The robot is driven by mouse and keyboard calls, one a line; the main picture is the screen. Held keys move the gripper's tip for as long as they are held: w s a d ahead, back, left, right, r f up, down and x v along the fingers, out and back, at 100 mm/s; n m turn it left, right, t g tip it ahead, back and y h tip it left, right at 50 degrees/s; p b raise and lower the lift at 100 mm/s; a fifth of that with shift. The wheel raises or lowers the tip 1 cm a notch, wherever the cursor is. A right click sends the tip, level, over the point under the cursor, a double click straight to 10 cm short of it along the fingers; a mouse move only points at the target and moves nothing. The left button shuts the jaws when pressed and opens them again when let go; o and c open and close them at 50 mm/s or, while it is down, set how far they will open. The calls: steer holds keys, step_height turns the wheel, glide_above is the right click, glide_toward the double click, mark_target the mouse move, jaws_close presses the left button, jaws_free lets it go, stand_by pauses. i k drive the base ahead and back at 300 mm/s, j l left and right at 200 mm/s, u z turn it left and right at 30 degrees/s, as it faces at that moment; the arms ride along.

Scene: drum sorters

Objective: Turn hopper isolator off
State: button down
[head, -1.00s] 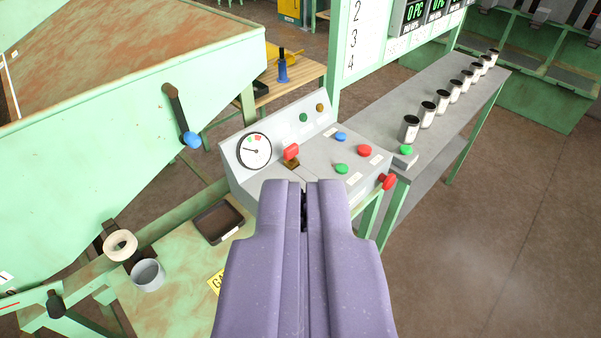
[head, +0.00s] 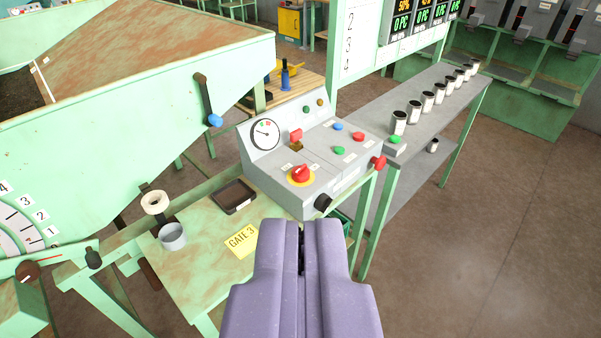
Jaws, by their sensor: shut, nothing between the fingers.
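A grey control box (head: 320,200) stands on the green bench. On its top face is a red rotary knob (head: 301,173) on a yellow disc, the likely hopper isolator; its label is too small to read. A red switch on a brass-coloured base (head: 296,137) sits behind it. Green, blue and red buttons are to the right, a dial gauge (head: 265,134) on the back panel, and a black knob (head: 323,203) on the front. My purple gripper (head: 301,224) is shut and empty, below the box in the picture and apart from the knob.
A large green hopper (head: 130,130) with a blue-tipped lever (head: 214,119) fills the left. A black tray (head: 233,196), a grey cup (head: 172,237), a tape roll (head: 154,202) and a yellow GATE 3 sign (head: 242,241) lie left of my gripper. A shelf (head: 385,190) with several cans is right.

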mark_target(300, 174)
steer(key=i+l+u, duration=0.1)
steer(key=i, duration=0.35)
steer(key=i+l, duration=0.15)
steer(key=i, duration=0.3)
steer(key=i+l+u, duration=0.15)
steer(key=i, duration=0.3)
steer(key=i+l, duration=0.2)
steer(key=i, duration=0.25)
steer(key=u, duration=0.05)
